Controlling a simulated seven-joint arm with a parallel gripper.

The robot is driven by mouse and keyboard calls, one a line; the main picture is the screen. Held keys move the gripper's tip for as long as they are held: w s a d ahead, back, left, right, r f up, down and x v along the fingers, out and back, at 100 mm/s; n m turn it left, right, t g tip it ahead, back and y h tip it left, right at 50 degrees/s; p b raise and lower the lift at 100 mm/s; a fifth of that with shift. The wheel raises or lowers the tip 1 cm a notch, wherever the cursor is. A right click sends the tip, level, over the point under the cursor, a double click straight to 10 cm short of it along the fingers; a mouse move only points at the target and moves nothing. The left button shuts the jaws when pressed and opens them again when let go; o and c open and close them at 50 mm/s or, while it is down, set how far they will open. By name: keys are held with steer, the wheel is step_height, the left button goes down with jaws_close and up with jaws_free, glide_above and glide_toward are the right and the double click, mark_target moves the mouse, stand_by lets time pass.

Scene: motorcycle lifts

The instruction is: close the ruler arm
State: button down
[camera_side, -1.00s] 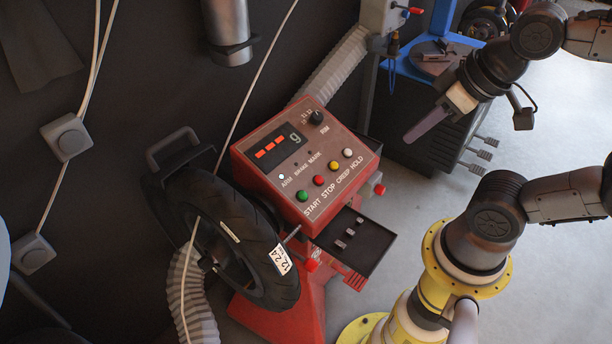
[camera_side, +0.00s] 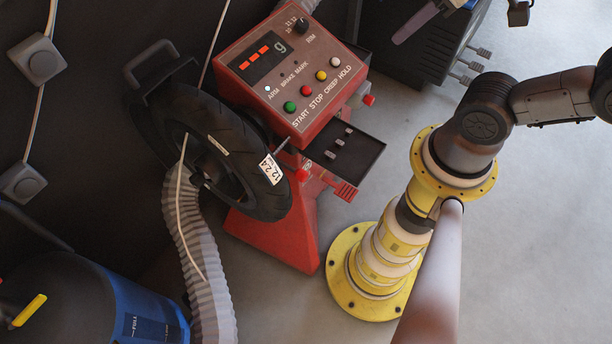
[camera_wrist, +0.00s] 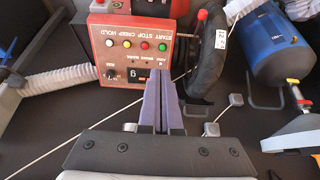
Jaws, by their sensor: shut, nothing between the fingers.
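The red wheel balancer (camera_side: 292,70) stands mid-view in the side view, with a black-tyred wheel (camera_side: 255,190) on its left. A dark U-shaped bar (camera_side: 148,62) rises behind the wheel; I cannot tell for sure whether it is the ruler arm. It also shows in the wrist view (camera_wrist: 266,104), right of my fingers. A thin metal rod (camera_side: 281,144) shows between wheel and cabinet. The lamp by the word ARM is lit. My gripper (camera_side: 397,38) is at the top edge of the side view, right of the panel, mostly cut off. Its purple fingers (camera_wrist: 163,88) are shut and empty.
A black tray (camera_side: 345,150) with small weights juts from the balancer's right. A ribbed hose (camera_side: 195,255) and a blue drum (camera_side: 120,310) are lower left. Cables and wall boxes (camera_side: 38,60) are at left.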

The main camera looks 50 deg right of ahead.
steer(key=w+n, duration=0.6)
steer(key=w, duration=0.1)
steer(key=n+g, duration=0.4)
steer(key=n, duration=0.6)
glide_above(296, 177)
steer(key=w+d, duration=0.1)
steer(key=w, duration=0.2)
step_height(296, 177, down, 15)
steer(key=s+a+f+n+g+h, duration=0.1)
steer(key=s+a+f+n+h, duration=0.2)
steer(key=f, duration=0.5)
step_height(296, 177, down, 9)
steer(key=s+y, duration=0.1)
steer(key=shift+d+f, duration=0.2)
steer(key=shift+d, duration=0.05)
